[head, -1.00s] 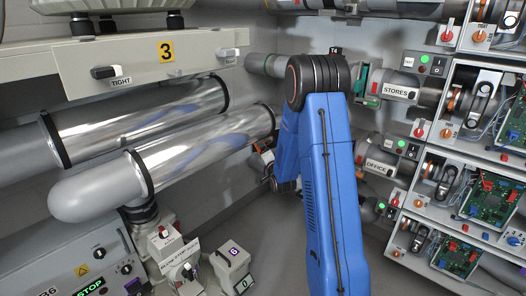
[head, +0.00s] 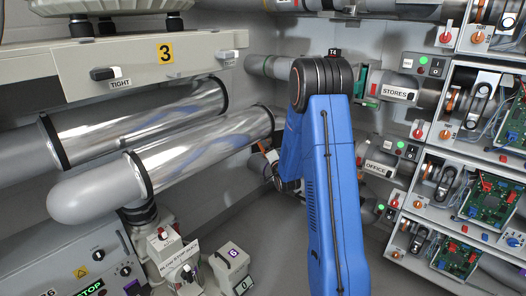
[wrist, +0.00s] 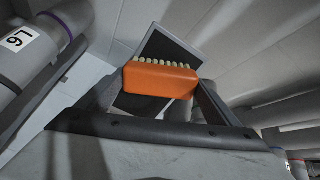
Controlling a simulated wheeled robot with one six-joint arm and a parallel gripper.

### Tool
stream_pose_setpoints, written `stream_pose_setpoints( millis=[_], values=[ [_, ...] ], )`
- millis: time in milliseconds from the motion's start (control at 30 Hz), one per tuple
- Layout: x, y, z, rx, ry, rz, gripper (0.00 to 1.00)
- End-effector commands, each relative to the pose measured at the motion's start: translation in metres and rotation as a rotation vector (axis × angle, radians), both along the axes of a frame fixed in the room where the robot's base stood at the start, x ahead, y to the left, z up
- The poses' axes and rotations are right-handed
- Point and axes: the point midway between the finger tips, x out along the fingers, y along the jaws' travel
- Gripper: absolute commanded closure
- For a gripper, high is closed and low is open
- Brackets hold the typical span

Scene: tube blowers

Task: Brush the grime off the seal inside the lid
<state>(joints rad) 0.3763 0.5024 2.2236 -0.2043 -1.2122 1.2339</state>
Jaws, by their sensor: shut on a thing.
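My gripper (wrist: 160,98) is shut on an orange brush (wrist: 162,82), which lies across between its two dark fingers in the wrist view. The brush's short cream bristles (wrist: 160,63) point up in that view. Behind the brush is a dark flat panel (wrist: 165,44) with a pale edge; I cannot tell whether it is part of a lid, or whether the bristles touch anything. In the head view my blue arm hides most of the gripper. I cannot make out the lid, its seal or any grime.
A grey pipe (wrist: 35,45) with a purple band and a label runs along the left of the wrist view. In the head view, glossy tubes (head: 205,143) lie on the left. The STORES (head: 396,93) and OFFICE (head: 378,169) units and open circuit-board bays stand on the right.

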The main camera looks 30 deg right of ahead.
Motion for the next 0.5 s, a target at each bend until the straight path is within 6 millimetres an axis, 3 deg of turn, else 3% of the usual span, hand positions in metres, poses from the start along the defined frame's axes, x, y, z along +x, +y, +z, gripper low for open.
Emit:
stream_pose_setpoints(
  millis=[500],
  values=[
    [-0.001,-0.025,0.001,-0.001,-0.001,-0.001,0.32]
  ],
)
